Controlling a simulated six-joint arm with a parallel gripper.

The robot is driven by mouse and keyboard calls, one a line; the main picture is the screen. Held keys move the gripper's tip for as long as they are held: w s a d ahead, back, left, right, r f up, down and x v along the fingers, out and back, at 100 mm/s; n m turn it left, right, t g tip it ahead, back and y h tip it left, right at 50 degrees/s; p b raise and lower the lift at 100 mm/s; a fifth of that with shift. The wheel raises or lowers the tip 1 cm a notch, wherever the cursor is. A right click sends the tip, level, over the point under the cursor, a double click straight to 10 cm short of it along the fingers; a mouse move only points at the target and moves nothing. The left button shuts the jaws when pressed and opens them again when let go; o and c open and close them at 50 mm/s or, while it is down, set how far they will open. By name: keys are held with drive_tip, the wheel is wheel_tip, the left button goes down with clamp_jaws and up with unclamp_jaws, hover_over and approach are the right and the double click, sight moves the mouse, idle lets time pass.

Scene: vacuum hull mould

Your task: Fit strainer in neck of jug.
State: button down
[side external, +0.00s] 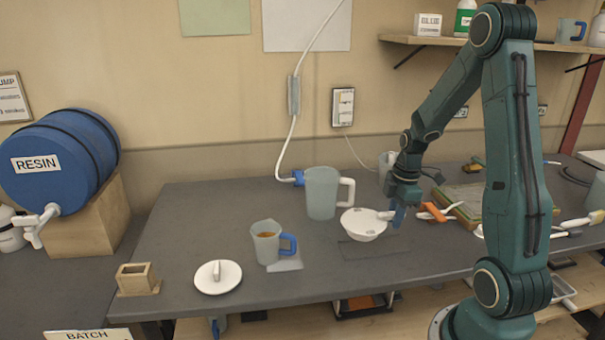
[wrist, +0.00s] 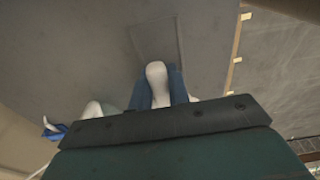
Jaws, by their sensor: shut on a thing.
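The strainer (side external: 363,226) is a shallow white bowl with small dark holes and a short handle. My gripper (side external: 397,214) is shut on that handle, and the bowl juts out to the left over the table. In the wrist view the white handle (wrist: 157,84) shows between my blue fingers (wrist: 160,92); the bowl cannot be made out there. The large grey jug (side external: 321,195) stands upright just behind and left of the strainer, apart from it. It has a white handle on its right and a blue fitting (side external: 298,178) on its left. Its opening is barely visible.
A small jug with a blue handle (side external: 267,243) holds amber liquid at the front left. A white lid (side external: 218,277) lies near the front edge. A white hose (side external: 284,150) runs up from the blue fitting. Tools and an orange-handled item (side external: 432,211) lie right of my gripper.

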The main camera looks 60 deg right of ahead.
idle(0.3)
wheel_tip(320, 180, up, 20)
drive_tip(key=m, duration=0.4)
hover_over(351, 178)
drive_tip(key=shift+s+a+f, duration=0.1)
drive_tip(key=shift+s+f, duration=0.05)
drive_tip(key=shift+f, duration=2.55)
drive_tip(key=shift+f, duration=0.1)
drive_tip(key=shift+f, duration=2.75)
drive_tip(key=shift+f, duration=1.3)
